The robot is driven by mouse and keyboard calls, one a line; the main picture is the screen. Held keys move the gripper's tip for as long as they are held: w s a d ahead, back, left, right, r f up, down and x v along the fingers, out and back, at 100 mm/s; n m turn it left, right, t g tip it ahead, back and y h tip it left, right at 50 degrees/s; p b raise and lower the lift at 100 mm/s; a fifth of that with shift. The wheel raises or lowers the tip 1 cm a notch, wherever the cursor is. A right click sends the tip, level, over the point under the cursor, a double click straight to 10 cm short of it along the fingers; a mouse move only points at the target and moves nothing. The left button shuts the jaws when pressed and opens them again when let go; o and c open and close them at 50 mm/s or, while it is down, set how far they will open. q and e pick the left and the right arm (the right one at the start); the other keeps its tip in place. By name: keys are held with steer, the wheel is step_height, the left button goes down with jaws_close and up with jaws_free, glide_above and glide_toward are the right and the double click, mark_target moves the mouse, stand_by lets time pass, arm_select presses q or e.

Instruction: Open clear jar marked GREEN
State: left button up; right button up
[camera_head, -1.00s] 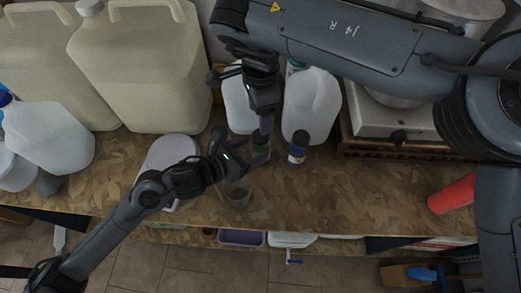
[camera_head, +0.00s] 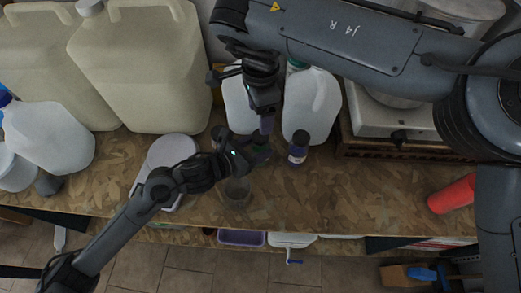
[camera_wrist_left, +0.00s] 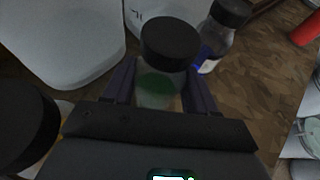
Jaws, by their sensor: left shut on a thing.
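The clear jar with a green mark (camera_wrist_left: 158,88) stands upright with its black lid (camera_wrist_left: 170,42) on, in the left wrist view. My left gripper (camera_wrist_left: 160,92) is shut on the jar's body, below the lid, one finger on each side. In the head view the left gripper (camera_head: 258,150) covers most of the jar. My right gripper (camera_head: 267,122) points down above and just behind the jar. Its finger gap is not clear in the head view, and it does not show in the left wrist view.
A blue-labelled jar with a dark lid (camera_head: 298,150) stands close right of the held jar. White jugs (camera_head: 312,105) stand behind. A red cylinder (camera_head: 452,194) lies at the right; the bench between is clear.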

mark_target(260, 149)
steer(key=m, duration=0.6)
steer(key=shift+m, duration=0.4)
steer(key=m, duration=1)
steer(key=shift+m, duration=0.3)
steer(key=m, duration=1)
steer(key=shift+m, duration=0.3)
steer(key=m, duration=2.1)
steer(key=shift+f, duration=0.1)
steer(key=shift+f+m, duration=0.3)
steer(key=shift+f, duration=3.6)
